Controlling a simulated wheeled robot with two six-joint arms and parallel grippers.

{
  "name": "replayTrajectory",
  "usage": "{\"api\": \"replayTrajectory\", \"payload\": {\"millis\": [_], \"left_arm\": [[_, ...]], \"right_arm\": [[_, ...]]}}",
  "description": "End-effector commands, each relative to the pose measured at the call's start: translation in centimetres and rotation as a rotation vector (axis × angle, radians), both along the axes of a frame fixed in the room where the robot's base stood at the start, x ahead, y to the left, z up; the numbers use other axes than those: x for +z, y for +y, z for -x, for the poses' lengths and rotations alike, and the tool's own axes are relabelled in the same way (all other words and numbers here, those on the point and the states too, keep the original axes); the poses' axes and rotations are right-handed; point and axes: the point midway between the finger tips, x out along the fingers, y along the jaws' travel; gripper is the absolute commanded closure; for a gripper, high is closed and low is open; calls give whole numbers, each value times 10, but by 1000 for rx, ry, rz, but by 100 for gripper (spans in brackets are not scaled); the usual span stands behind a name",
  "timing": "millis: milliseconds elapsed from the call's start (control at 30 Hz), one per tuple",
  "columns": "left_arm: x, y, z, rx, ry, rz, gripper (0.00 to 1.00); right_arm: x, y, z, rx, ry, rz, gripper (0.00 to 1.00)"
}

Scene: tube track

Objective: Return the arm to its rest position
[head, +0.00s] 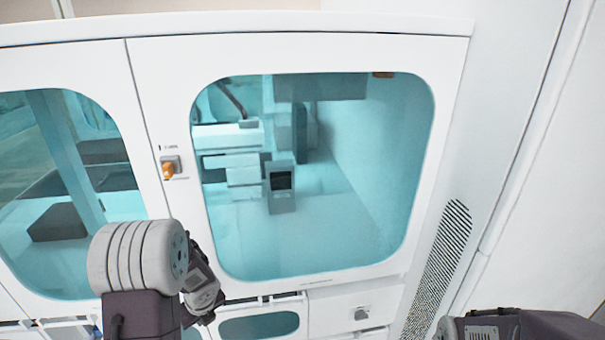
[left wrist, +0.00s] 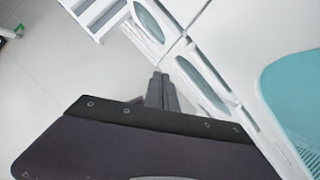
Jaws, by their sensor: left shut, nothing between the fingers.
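My left arm comes in at the lower left of the head view, in front of a white cabinet (head: 165,80). My left gripper (head: 208,312) points down at the end of that arm, and its fingers show only in part there. In the left wrist view my left gripper (left wrist: 160,80) is shut with nothing between its fingers, apart from the cabinet front. My right arm (head: 510,325) shows only as a dark part at the lower right edge of the head view. Its gripper is outside the picture.
The cabinet has large teal windows (head: 385,225) with equipment behind them. An orange-and-grey latch (head: 168,170) sits between the doors. A vent grille (head: 440,255) is at the right. Grey floor (left wrist: 50,90) lies open at the left of the left wrist view, near white steps (left wrist: 100,12).

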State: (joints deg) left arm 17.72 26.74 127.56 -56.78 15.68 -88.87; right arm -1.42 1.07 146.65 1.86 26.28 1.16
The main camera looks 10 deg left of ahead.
Motion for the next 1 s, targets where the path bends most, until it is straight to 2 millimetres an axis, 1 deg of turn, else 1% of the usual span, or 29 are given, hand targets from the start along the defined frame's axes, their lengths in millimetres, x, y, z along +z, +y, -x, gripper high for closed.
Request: {"api": "replayTrajectory", "payload": {"millis": [33, 67, 100, 167, 200, 267, 300, 367, 400, 467, 500, 567, 600, 700, 800, 833, 900, 1000], "left_arm": [[-21, -7, -7, -22, -16, -4, 100], [-29, -12, -12, -40, -31, -8, 100], [-41, -22, -18, -66, -55, -12, 100], [-59, -42, -21, -74, -90, 1, 100], [-70, -56, -18, -42, -113, 25, 100], [-87, -76, -8, 91, -153, 90, 100], [-99, -90, 1, 217, -182, 147, 100], [-119, -111, 19, 458, -219, 245, 100], [-128, -123, 32, 646, -239, 313, 100], [-135, -138, 51, 925, -251, 398, 100], [-139, -146, 62, 1110, -255, 444, 100], [-138, -156, 78, 1379, -251, 491, 100], [-138, -160, 88, 1548, -247, 510, 100], [-142, -170, 103, 1896, -236, 524, 100], [-143, -174, 107, 2090, -249, 524, 100], [-143, -174, 107, 2119, -254, 523, 100], [-143, -173, 107, 2158, -262, 523, 100], [-143, -173, 107, 2165, -263, 523, 100]], "right_arm": [[-27, 0, 0, 0, 0, 0, 100], [-41, 0, 0, 0, 0, 0, 100], [-63, 0, 0, 0, 1, 0, 100], [-96, 0, 0, 0, 1, 0, 100], [-115, 0, 0, 0, 2, 0, 100], [-140, 0, 0, 0, 2, 0, 100], [-156, 0, 1, 0, 2, 0, 100], [-180, 0, 0, 0, 1, 0, 100], [-190, 0, 0, 0, 2, 0, 100], [-195, 0, 0, 0, 2, 0, 100], [-198, 0, 0, 0, 1, 0, 100], [-194, 0, 0, 0, 1, 0, 100], [-192, 0, 0, 0, 1, 0, 100], [-190, 0, 0, 0, 0, 0, 100], [-189, 0, 0, 0, 0, 0, 100], [-189, 0, 0, 0, 0, 0, 100], [-190, 0, 0, 0, 1, 0, 100], [-190, 0, 0, 0, 1, 0, 100]]}}
